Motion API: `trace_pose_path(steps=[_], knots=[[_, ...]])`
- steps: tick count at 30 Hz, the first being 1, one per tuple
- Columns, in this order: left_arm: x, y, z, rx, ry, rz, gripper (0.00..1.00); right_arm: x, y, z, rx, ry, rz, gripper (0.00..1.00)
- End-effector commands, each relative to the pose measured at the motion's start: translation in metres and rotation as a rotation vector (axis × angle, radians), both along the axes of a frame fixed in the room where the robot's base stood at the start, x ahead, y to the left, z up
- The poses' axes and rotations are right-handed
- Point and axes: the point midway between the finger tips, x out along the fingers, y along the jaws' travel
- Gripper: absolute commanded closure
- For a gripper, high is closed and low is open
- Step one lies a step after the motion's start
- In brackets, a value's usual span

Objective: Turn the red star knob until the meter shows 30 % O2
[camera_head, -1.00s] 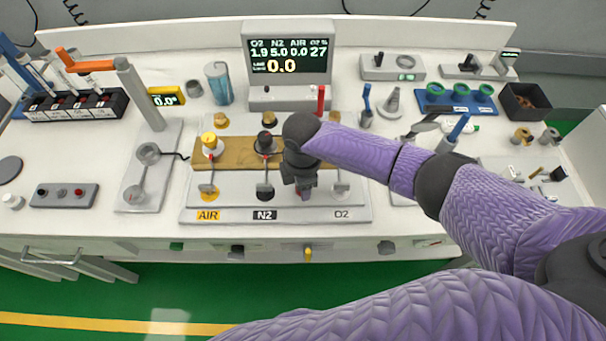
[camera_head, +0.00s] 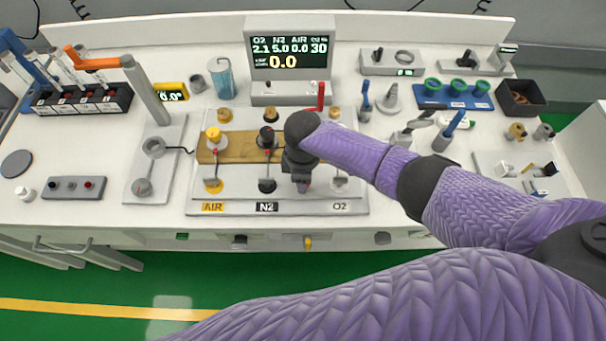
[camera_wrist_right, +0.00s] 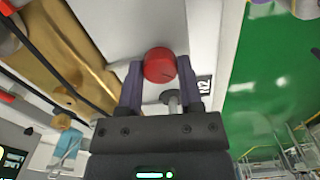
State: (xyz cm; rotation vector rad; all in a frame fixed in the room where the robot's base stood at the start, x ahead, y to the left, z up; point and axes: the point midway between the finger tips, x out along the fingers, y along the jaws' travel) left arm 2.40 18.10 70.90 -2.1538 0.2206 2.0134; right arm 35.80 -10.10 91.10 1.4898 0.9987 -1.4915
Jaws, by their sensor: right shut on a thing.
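The red star knob (camera_wrist_right: 160,65) shows between the fingers of my right gripper (camera_wrist_right: 160,78) in the right wrist view. The gripper is shut on it. In the head view my right gripper (camera_head: 302,182) points down at the right part of the panel, between the N2 and O2 labels, and mostly hides the knob. The meter (camera_head: 289,50) at the back reads O2 2.1, N2 5.0, AIR 0.0 and O2 % 30, with a large 0.0 below. My left gripper is not in view.
The black N2 knob (camera_head: 268,137) and yellow AIR knob (camera_head: 214,135) stand left of my gripper on the panel. A red upright handle (camera_head: 320,97) stands behind my right wrist. A blue tray with green rings (camera_head: 452,97) lies at the right.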

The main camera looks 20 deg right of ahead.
Motion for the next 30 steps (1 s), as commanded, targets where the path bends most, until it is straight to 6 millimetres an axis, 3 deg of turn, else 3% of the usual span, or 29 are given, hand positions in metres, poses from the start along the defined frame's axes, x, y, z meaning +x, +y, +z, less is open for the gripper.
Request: trace_pose_path(steps=[6, 7, 11, 20, 30], knots=[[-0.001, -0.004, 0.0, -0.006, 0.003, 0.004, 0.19, 0.001, 0.0, 0.001, 0.001, -0.003, 0.001, 1.0], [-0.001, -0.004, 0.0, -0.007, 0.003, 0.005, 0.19, 0.001, 0.0, 0.001, 0.001, -0.003, 0.001, 0.48], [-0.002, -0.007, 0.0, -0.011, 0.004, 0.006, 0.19, 0.001, 0.0, 0.001, 0.001, -0.002, 0.001, 0.2], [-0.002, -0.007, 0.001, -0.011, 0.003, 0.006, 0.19, 0.0, 0.0, 0.003, 0.001, -0.001, 0.002, 0.19], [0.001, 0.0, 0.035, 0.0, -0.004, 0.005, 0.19, 0.001, 0.0, 0.082, 0.002, -0.004, 0.002, 0.19]])
